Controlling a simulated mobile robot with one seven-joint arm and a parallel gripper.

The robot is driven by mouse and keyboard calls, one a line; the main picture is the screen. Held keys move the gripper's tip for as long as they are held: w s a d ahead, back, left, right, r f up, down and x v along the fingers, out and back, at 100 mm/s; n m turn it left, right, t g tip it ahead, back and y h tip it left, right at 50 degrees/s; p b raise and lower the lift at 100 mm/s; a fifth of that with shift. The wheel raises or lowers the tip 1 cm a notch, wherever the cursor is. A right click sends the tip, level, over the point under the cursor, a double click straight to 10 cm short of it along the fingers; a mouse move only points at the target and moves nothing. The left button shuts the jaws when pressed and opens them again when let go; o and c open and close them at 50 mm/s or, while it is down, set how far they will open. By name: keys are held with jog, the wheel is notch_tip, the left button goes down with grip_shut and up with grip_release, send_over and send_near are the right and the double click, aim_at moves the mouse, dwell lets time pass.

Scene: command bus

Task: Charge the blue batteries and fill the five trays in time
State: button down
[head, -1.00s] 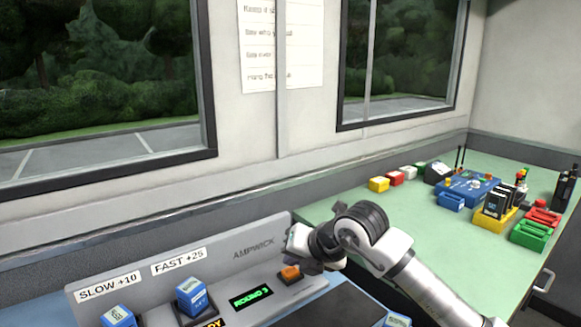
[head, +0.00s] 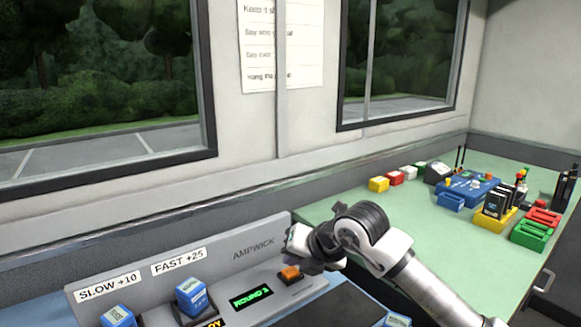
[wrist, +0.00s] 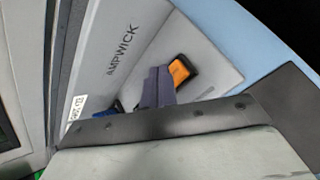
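The grey AMPWICK charger (head: 225,275) has bays labelled SLOW +10 and FAST +25. A blue battery (head: 118,317) stands under SLOW, cut off below. Another blue battery (head: 191,297) stands in the FAST bay. A green display (head: 250,297) reads ROUND 3. My gripper (head: 308,266) is at the charger's right end, close beside the orange button (head: 290,273). In the wrist view the fingers (wrist: 157,88) look together and empty, next to the orange button (wrist: 182,70); contact is unclear. A third blue battery (head: 397,320) shows partly at the bottom edge.
On the green counter (head: 400,215) stand a blue tray (head: 451,200), a yellow holder (head: 494,219) with dark items, a red tray (head: 543,216) and a green tray (head: 530,235). Small coloured blocks (head: 379,184) line the back. The counter's near left part is clear.

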aim_at(294, 273)
jog(key=shift+f, duration=0.1)
dwell(0.3)
jog(key=shift+f+b, duration=0.4)
jog(key=shift+b, duration=0.4)
jog(key=shift+f, duration=0.2)
jog(key=shift+r, duration=0.7)
notch_tip(294, 273, up, 6)
jog(key=shift+p, duration=1.05)
jog(key=shift+d, duration=0.1)
